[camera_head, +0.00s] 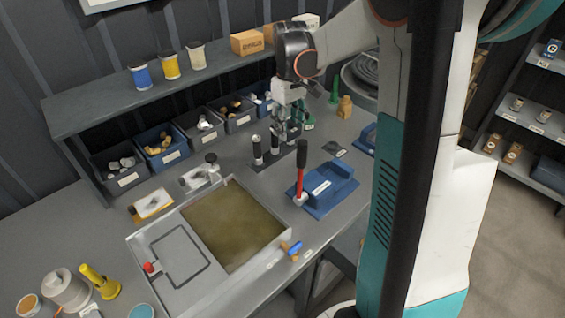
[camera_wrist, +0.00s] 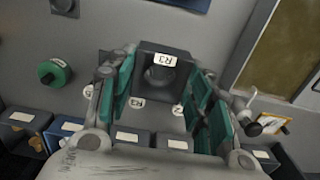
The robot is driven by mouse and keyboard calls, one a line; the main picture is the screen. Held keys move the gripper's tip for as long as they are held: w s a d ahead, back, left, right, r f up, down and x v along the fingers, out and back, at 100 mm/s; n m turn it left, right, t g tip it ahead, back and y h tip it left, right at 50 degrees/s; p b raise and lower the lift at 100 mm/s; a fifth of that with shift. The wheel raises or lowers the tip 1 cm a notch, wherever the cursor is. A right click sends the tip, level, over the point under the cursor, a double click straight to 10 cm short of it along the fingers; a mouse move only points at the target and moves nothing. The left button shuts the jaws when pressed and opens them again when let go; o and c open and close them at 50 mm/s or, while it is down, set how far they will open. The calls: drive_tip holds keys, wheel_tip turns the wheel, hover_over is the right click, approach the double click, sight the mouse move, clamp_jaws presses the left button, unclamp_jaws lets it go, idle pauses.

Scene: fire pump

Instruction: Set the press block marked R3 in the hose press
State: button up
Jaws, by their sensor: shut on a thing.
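My gripper (camera_head: 286,132) is over the back middle of the bench in the head view. In the wrist view, its green-padded fingers (camera_wrist: 164,82) are shut on a dark grey block (camera_wrist: 163,82) with a round hollow and a white label reading R3. In the head view the block is hard to tell apart from the fingers.
A shallow tray (camera_head: 165,255) with a brownish panel lies at front left. Bins (camera_head: 160,146) line the back under a shelf (camera_head: 100,97). A green round item (camera_wrist: 55,72) is left in the wrist view.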

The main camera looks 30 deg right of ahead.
sight(288, 170)
wheel_tip(288, 170, down, 15)
drive_tip(key=b, duration=0.4)
drive_tip(key=shift+f+b, duration=0.15)
drive_tip(key=shift+b, duration=0.2)
drive_tip(key=o, duration=1.3)
